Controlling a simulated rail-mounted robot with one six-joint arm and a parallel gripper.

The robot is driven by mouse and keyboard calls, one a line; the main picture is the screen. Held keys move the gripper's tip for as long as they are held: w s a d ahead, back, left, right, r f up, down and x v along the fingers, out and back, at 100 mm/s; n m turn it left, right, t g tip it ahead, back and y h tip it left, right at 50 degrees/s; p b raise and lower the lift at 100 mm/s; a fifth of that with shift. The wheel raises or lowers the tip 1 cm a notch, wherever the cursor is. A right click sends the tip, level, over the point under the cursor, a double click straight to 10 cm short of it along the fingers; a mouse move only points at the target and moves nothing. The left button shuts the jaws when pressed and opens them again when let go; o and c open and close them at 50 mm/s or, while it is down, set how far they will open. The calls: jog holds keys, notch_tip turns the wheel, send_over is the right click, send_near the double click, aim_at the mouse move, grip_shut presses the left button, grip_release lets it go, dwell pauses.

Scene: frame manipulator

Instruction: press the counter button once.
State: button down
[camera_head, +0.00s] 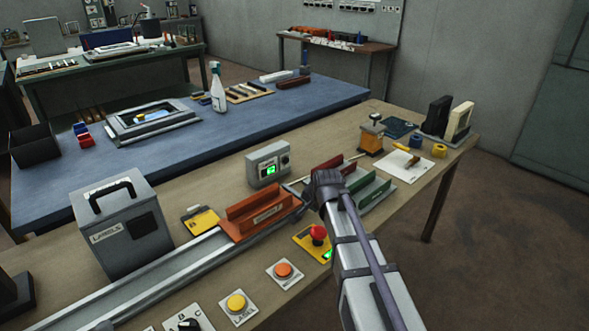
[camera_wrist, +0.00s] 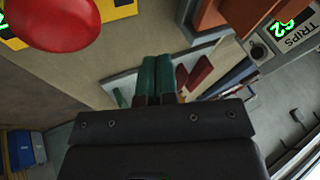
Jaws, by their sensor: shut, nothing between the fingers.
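The counter (camera_head: 268,165) is a small grey box with a lit green display, standing at the middle of the wooden bench. A dark round button (camera_head: 285,160) sits on its face. In the wrist view, part of the counter (camera_wrist: 292,38) shows at the upper right, with the word TRIPS, and its dark button (camera_wrist: 257,50) is at its edge. My gripper (camera_wrist: 157,60) is shut and empty, its two green-tipped fingers side by side. It is apart from the counter. In the head view my wrist is right of the counter and hides the fingertips.
A red mushroom button (camera_head: 318,235) on a yellow plate is beside my arm, also large in the wrist view (camera_wrist: 55,22). An orange rack (camera_head: 262,212) stands in front of the counter. Red and green trays (camera_head: 368,194) lie behind my wrist. Orange (camera_head: 283,270) and yellow (camera_head: 236,302) buttons are nearer.

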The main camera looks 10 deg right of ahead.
aim_at(286, 161)
jog(key=w+m+t+b, duration=0.1)
jog(key=w+m, duration=0.1)
jog(key=w, duration=0.3)
jog(key=w+d+f+m+t+b, duration=0.1)
jog(key=w+m+t+b, duration=0.1)
jog(key=w, duration=0.4)
jog(key=w+d+m+t+b, duration=0.1)
jog(key=w+m+t+b, duration=0.1)
jog(key=w, duration=0.4)
jog(key=shift+f+m, duration=0.4)
jog(key=shift+m, duration=0.3)
jog(key=shift+w+d+r, duration=0.1)
jog(key=shift+w+r, duration=0.05)
jog(key=shift+w, duration=0.2)
jog(key=shift+r+m, duration=0.15)
jog(key=shift+m, duration=0.15)
jog(key=shift+w+a, duration=0.8)
jog(key=shift+w, duration=0.45)
jog(key=shift+w+a, duration=0.8)
jog(key=shift+w, duration=0.4)
jog(key=shift+w+a, duration=0.8)
jog(key=shift+w, duration=0.45)
jog(key=shift+w+a, duration=0.25)
jog(key=shift+w, duration=0.1)
